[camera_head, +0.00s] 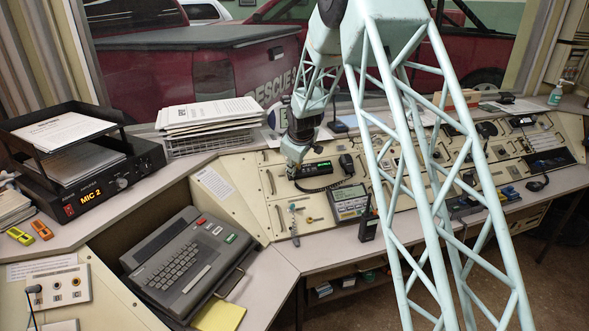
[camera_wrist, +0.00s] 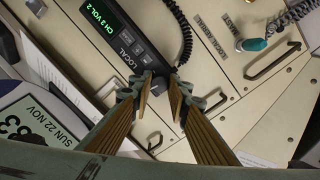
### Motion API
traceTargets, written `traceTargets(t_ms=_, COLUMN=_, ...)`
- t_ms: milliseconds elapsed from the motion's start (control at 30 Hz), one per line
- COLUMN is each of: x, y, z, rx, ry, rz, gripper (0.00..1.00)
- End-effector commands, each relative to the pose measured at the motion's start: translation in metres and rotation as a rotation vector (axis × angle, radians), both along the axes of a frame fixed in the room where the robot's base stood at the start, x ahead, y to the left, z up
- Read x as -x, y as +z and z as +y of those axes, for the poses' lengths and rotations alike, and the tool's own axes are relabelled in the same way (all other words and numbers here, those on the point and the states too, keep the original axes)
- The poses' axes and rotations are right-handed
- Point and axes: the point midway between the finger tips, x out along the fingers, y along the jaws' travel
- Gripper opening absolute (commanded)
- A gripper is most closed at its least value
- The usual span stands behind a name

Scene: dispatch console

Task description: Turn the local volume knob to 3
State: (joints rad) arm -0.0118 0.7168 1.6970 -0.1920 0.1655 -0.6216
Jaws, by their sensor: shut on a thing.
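The local radio (camera_head: 316,170) is a dark unit on the console with a green display. In the wrist view the radio (camera_wrist: 138,42) carries the label LOCAL, and its display (camera_wrist: 104,20) reads CH 3 VOL 2. My gripper (camera_head: 291,173) is at the radio's left end in the head view. In the wrist view my gripper (camera_wrist: 160,88) has its two fingertips at the LOCAL end of the radio, closed around the local volume knob (camera_wrist: 160,82). The fingertips largely hide the knob, and its pointer cannot be made out.
A coiled handset cord (camera_wrist: 184,35) runs close beside the radio. A grey display unit (camera_head: 349,201) and a walkie-talkie (camera_head: 368,222) stand to the right. A wire basket of papers (camera_head: 211,143) is at the left. Drawer handles (camera_wrist: 272,61) stick out nearby.

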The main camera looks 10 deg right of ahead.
Motion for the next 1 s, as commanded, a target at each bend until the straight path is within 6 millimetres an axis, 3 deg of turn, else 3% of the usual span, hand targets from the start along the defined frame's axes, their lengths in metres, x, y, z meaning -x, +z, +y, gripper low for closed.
traceTargets(t_ms=367, x=0.0000, y=-0.0002, z=0.0002, rx=-0.039, ry=-0.060, rz=0.005, gripper=0.06)
traceTargets(t_ms=1000, x=-0.0004, y=0.0003, z=0.0001, rx=-0.272, ry=-0.423, rz=0.031, gripper=0.06)
